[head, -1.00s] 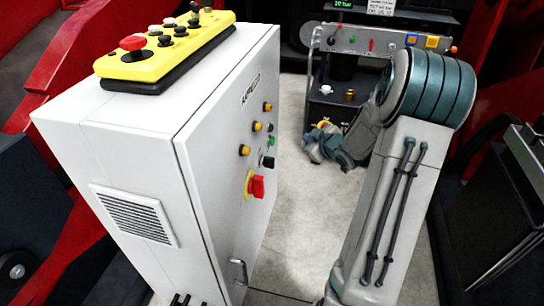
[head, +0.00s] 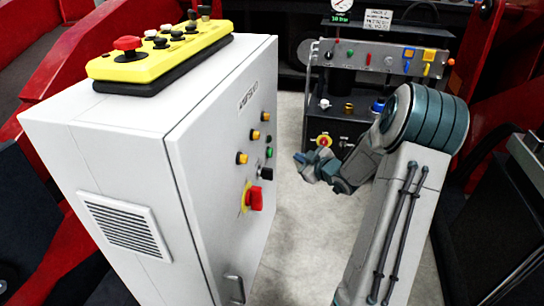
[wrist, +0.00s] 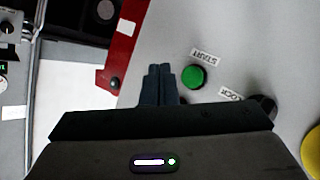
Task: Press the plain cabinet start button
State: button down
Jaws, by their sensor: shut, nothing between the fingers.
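The white cabinet (head: 225,150) stands at left centre in the head view, with controls on its door. In the wrist view the green button (wrist: 194,76) is plain and round, beside a label reading START. My gripper (head: 298,160) is just right of the door in the head view. In the wrist view its shut, empty fingers (wrist: 159,70) show left of the green button. They look apart from it; their distance to the panel is hard to tell.
A black selector (wrist: 263,105) sits near the green button, and a red emergency stop (head: 255,198) is lower on the door. A yellow control box (head: 160,58) lies on top of the cabinet. A second control panel (head: 365,58) stands behind my arm. Open floor lies between.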

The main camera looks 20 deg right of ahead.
jog(key=shift+w+a+b, duration=0.45)
jog(key=shift+w+a, duration=0.35)
jog(key=shift+a, duration=0.35)
jog(key=shift+w+a+b, duration=0.4)
jog(key=shift+w+a, duration=0.4)
jog(key=shift+a, duration=0.35)
jog(key=shift+w+a, duration=0.2)
jog(key=shift+a, duration=0.15)
jog(key=shift+w+a+b, duration=0.3)
jog(key=shift+a+b, duration=0.05)
jog(key=shift+a, duration=0.05)
dwell(1.0)
jog(key=shift+s+d, duration=0.1)
jog(key=shift+d, duration=0.05)
jog(key=shift+s+d+p, duration=0.4)
jog(key=shift+s+d, duration=0.05)
jog(key=shift+d, duration=0.15)
jog(key=shift+s+d+p, duration=0.5)
jog(key=shift+s+d, duration=0.2)
jog(key=shift+d, duration=0.35)
jog(key=shift+s+d+p, duration=0.5)
jog(key=shift+s+d, duration=0.2)
jog(key=shift+d, duration=0.35)
